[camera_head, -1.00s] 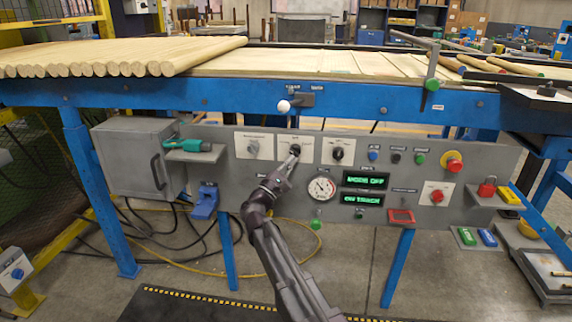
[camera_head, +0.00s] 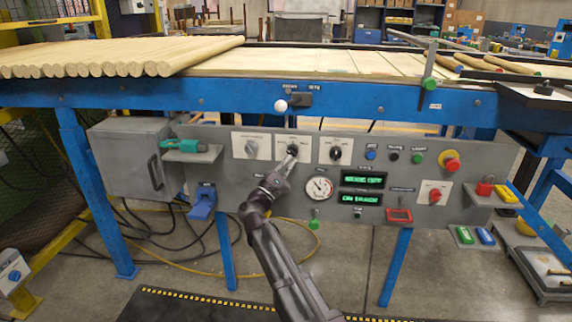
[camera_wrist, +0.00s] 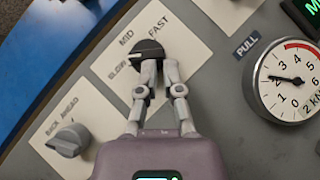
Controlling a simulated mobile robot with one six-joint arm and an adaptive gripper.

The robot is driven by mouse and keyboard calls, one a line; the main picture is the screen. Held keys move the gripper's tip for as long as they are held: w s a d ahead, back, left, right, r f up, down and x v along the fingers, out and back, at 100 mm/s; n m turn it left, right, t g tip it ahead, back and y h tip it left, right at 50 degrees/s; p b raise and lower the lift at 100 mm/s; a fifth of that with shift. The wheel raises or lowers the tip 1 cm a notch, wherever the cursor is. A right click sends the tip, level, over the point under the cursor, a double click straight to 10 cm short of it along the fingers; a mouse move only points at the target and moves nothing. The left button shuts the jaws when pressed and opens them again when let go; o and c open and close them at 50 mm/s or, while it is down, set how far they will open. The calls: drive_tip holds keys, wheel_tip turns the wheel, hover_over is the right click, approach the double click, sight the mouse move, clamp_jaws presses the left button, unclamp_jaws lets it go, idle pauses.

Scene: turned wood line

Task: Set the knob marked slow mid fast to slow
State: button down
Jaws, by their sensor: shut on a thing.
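The knob marked slow mid fast (camera_wrist: 148,49) is a black round knob on a white plate in the wrist view. The labels SLOW, MID and FAST are printed around it. My gripper (camera_wrist: 156,66) is shut on this knob, one finger on each side, and the fingers hide part of it.
A grey BACK AHEAD knob (camera_wrist: 70,139) is to the left, and another black knob (camera_head: 335,153) to the right. A round gauge (camera_head: 319,187) and green displays (camera_head: 362,181) sit lower right. A white-balled lever (camera_head: 281,106) is above, on the blue beam.

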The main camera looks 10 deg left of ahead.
drive_tip(key=shift+d+m, duration=0.3)
drive_tip(key=shift+d, duration=0.15)
drive_tip(key=shift+a+f+b, duration=0.45)
drive_tip(key=shift+f+b, duration=0.2)
drive_tip(key=shift+b, duration=0.2)
drive_tip(key=shift+a+f+b, duration=1.05)
drive_tip(key=shift+a+f, duration=0.05)
drive_tip(key=b+v, duration=0.5)
drive_tip(key=v, duration=0.5)
drive_tip(key=shift+s, duration=0.1)
